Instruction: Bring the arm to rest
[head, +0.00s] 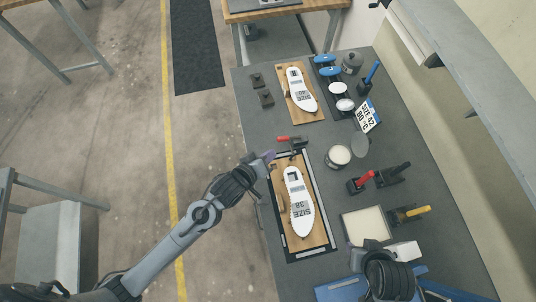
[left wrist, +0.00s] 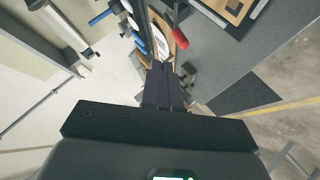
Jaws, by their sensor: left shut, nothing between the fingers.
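My left arm comes in from the lower left in the head view. Its gripper (head: 268,156) is over the left edge of the grey bench (head: 345,118), close to the red-handled clamp (head: 289,138). In the left wrist view the dark fingers (left wrist: 163,86) are together with nothing between them. A dark ribbed part at the bottom right of the head view looks like my right arm; its fingers cannot be made out.
A white size 38 form (head: 297,202) lies on a framed wooden board just below the left gripper. Another white form (head: 297,90) lies farther back. Pots, coloured-handled tools and a sign (head: 368,117) stand to the right. Open floor (head: 130,130) lies left of the bench.

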